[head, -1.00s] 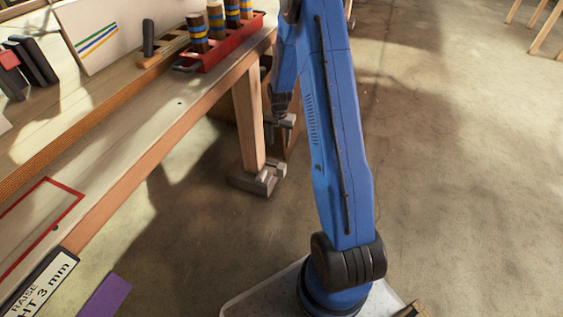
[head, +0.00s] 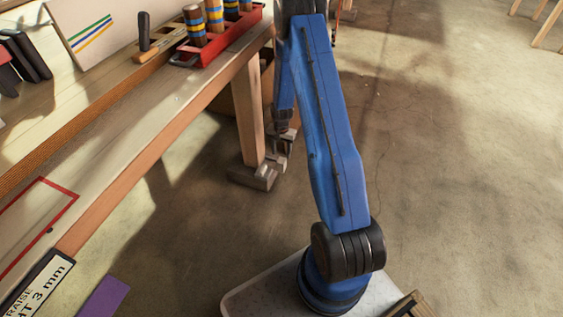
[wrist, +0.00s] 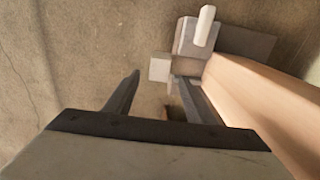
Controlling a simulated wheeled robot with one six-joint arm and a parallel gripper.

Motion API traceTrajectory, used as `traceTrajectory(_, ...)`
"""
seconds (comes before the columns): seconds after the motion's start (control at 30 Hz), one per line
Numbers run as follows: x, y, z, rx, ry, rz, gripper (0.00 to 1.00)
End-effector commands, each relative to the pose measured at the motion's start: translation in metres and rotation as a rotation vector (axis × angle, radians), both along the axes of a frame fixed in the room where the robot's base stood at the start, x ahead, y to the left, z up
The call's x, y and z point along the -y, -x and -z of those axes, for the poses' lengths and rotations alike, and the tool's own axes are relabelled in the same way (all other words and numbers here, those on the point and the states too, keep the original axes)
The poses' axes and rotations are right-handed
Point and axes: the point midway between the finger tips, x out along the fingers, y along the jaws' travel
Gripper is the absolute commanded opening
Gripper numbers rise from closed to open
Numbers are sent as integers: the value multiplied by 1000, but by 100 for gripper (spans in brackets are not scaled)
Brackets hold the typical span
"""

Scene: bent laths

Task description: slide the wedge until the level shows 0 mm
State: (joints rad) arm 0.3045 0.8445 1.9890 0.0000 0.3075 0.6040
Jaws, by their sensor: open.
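At the foot of the wooden bench leg (head: 246,115) are grey blocks (head: 252,177) on the floor. The wrist view shows a grey block (wrist: 187,38) with a pale upright piece (wrist: 205,25), and a small pale block (wrist: 159,67) beside it. Which of these is the wedge I cannot tell for certain. My gripper (wrist: 157,77) is open, its fingers apart and pointing toward the small pale block, with nothing clearly held. In the head view my gripper (head: 284,138) is low beside the leg, partly hidden by my arm. No level reading is legible.
The bench top (head: 110,140) runs along the left, with a red tray (head: 222,37) of striped cylinders. A sign (head: 38,287) reads "RAISE" and "HT 3 mm". The leg (wrist: 260,105) stands close on the gripper's right in the wrist view.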

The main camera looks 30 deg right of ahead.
Motion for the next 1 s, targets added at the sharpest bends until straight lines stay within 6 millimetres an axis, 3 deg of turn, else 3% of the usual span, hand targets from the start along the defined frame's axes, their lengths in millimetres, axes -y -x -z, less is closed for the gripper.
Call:
traceTrajectory(0.4,0,1,61,-2,-1,0,50)
traceTrajectory(0.6,0,0,73,-1,-1,0,50)
traceTrajectory(0.9,0,0,74,0,0,0,50)
traceTrajectory(1.0,0,0,74,0,0,0,28)
